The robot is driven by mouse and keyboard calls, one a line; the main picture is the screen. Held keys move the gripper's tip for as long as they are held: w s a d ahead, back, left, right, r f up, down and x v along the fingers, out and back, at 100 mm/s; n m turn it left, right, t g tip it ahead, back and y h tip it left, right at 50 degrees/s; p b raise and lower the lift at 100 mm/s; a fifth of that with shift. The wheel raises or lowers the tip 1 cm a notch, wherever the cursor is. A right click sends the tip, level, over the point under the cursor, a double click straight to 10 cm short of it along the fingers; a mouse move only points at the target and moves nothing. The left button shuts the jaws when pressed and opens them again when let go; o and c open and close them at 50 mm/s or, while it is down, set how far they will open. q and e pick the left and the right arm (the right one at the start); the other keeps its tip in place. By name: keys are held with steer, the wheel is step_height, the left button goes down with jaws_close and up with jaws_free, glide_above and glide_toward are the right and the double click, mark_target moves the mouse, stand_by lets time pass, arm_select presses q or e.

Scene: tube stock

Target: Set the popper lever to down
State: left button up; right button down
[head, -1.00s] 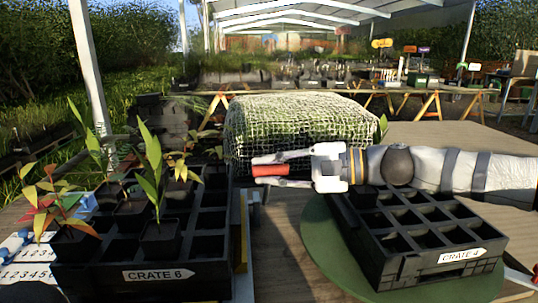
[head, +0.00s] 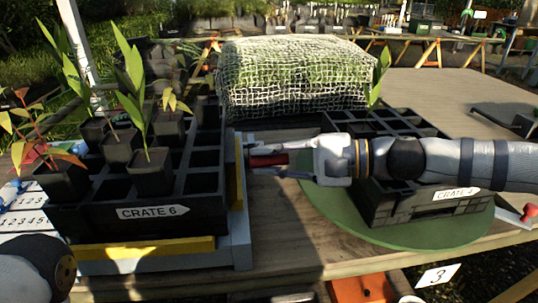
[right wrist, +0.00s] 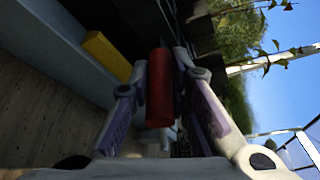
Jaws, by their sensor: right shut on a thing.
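The popper lever's red handle (head: 268,160) sits at the right side of the popper frame (head: 240,235), beside the crate labelled CRATE 6 (head: 157,212). My right gripper (head: 252,161) reaches in from the right and is shut on the red handle. In the right wrist view the red handle (right wrist: 160,95) lies between the two fingers (right wrist: 160,62). The lever's arm and pivot are mostly hidden. My left gripper is not in view; only part of my left arm shows at the lower left.
A second black crate (head: 400,212) stands on a green round turntable (head: 330,212), under my right forearm. A net-covered mound (head: 295,80) is behind. Potted plants (head: 150,170) stand in the left crate. A red knob (head: 528,212) is at the right edge.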

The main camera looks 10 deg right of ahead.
steer(key=shift+f, duration=0.1)
steer(key=c, duration=1.5)
jaws_free()
steer(key=v, duration=1.2)
steer(key=shift+c, duration=0.2)
